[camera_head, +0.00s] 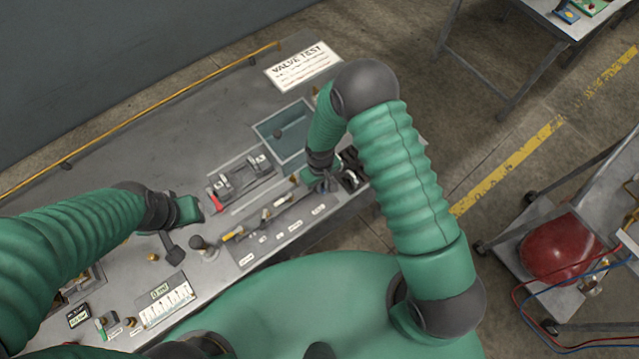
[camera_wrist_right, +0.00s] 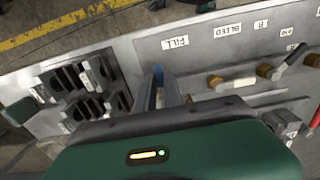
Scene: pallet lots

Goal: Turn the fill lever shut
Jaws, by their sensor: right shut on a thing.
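The fill lever (camera_wrist_right: 158,75) shows as a blue grip between my right gripper's fingers in the right wrist view, just below the FILL label (camera_wrist_right: 175,42). My right gripper (camera_wrist_right: 170,92) is shut on it; its fingers hide most of the lever, so its exact angle cannot be told. In the head view my right gripper (camera_head: 326,184) is at the right end of the valve panel (camera_head: 285,227). My left gripper (camera_head: 205,207) is over the bench left of the panel, apart from the levers; its fingers are too small to judge.
A white-handled lever (camera_wrist_right: 238,83) sits beside the fill lever by the BLEED label (camera_wrist_right: 229,29). A rack with dark slots (camera_wrist_right: 85,88) is close on the other side. A water tank (camera_head: 284,130) and VALVE TEST sign (camera_head: 303,67) lie behind. The bench's back left is clear.

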